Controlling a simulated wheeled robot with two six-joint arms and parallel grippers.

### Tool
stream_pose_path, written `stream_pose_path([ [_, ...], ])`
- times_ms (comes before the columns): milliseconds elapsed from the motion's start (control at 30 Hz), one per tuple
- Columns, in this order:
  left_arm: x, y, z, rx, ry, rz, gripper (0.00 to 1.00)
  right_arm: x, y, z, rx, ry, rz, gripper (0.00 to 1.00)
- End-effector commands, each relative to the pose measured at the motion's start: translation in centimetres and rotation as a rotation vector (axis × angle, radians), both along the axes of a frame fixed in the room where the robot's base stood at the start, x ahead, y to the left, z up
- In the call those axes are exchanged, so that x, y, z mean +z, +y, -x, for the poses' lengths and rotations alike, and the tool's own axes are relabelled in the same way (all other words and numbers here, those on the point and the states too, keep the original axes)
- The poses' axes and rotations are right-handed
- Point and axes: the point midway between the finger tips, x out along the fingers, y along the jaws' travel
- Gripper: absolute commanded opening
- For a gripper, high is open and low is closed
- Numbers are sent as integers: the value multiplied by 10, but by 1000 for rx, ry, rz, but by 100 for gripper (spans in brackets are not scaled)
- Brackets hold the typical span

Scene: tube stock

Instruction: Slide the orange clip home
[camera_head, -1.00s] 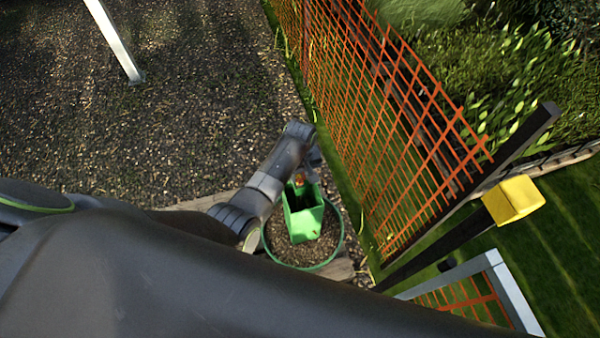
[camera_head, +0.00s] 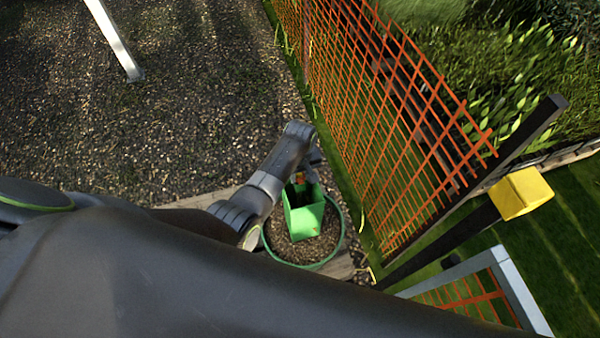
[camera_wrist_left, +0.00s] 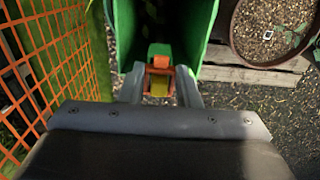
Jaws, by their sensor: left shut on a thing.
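The orange clip (camera_wrist_left: 160,66) sits between the two fingers of my left gripper (camera_wrist_left: 160,90), which is shut on it. Yellow shows inside the clip's lower part, and a green end piece (camera_wrist_left: 160,50) shows just beyond it, by the near wall of the green box. In the head view my left gripper (camera_head: 306,172) is at the far rim of the green box (camera_head: 305,222), and only a small bit of the orange clip (camera_head: 300,178) shows there. The inside of the box is dark. My right gripper is not in view.
The box stands over a round green-rimmed tub (camera_head: 337,240) of gravelly soil on wooden boards. An orange mesh fence (camera_head: 370,120) runs close on the right, with a dark yellow-capped post (camera_head: 520,194). Open gravel (camera_head: 150,140) lies to the left.

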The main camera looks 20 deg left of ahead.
Motion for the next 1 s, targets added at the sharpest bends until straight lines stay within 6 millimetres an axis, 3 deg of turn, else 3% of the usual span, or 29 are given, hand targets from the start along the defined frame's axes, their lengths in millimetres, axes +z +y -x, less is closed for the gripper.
stream_pose_path([
  [1000, -19, 0, 0, 0, 0, 0, 9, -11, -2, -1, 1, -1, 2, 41],
])
